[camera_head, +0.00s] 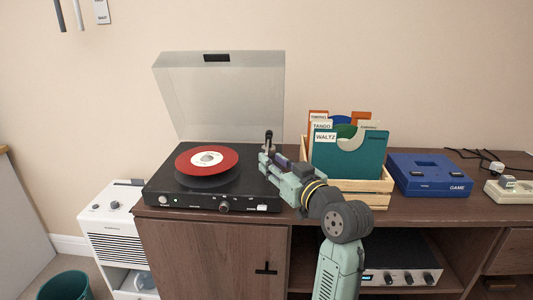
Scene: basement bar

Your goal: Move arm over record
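A black turntable (190,195) stands on the wooden cabinet with its clear lid (220,95) raised. A red record (228,160) with a white label lies on its platter. A small black upright part (268,138), which looks like the tonearm's base, stands at the deck's right rear. My gripper (265,163) reaches in from the right, over the deck's right side and just in front of this part. It is right of the record and apart from it. The rest of the tonearm is not clearly visible. I cannot tell whether the fingers are open or hold anything.
A wooden crate (372,188) of record sleeves stands close behind my gripper on the right. A blue game console (430,176) is farther right. A white appliance (112,222) and a teal bin (66,287) are at lower left. An amplifier (398,276) sits on the shelf below.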

